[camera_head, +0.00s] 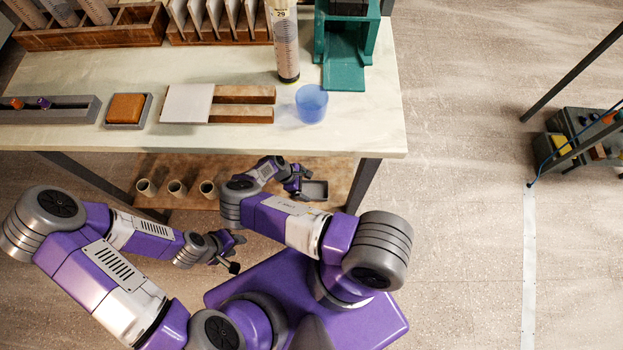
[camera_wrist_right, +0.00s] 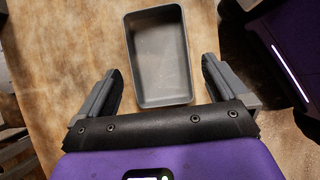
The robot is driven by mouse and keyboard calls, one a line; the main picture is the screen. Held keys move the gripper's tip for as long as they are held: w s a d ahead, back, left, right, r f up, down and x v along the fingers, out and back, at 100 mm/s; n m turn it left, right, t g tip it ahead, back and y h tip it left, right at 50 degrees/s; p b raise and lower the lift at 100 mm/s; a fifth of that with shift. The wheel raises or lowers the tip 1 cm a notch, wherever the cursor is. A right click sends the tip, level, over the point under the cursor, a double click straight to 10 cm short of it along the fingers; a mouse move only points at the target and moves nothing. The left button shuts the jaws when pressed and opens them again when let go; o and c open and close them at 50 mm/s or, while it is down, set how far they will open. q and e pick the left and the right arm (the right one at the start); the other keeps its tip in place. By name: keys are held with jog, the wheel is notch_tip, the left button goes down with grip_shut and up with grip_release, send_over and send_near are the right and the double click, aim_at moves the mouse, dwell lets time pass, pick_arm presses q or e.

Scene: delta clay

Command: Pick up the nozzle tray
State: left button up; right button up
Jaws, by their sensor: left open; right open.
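The nozzle tray appears to be the small grey rectangular tray (camera_head: 315,190) on the wooden lower shelf, under the right end of the table. It looks empty in the right wrist view (camera_wrist_right: 162,55). My right gripper (camera_head: 302,184) is open beside it; in the right wrist view its two fingers (camera_wrist_right: 168,85) stand apart, on either side of the tray's near end. I cannot tell whether they touch it. My left gripper (camera_head: 236,252) is open and empty in front of the shelf, away from the tray.
The wooden shelf (camera_head: 225,202) also bears several short cups, one of them (camera_head: 177,188) left of my right arm. The table top (camera_head: 360,135) overhangs it, and a dark table leg (camera_head: 363,185) stands right of the tray. A blue cup (camera_head: 311,103) stands on the table.

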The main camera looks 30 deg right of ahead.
aim_at(315, 192)
jog(key=b+x, duration=0.1)
jog(key=x, duration=0.3)
jog(key=shift+f, duration=0.15)
jog(key=shift+c, duration=0.3)
jog(key=c, duration=0.7)
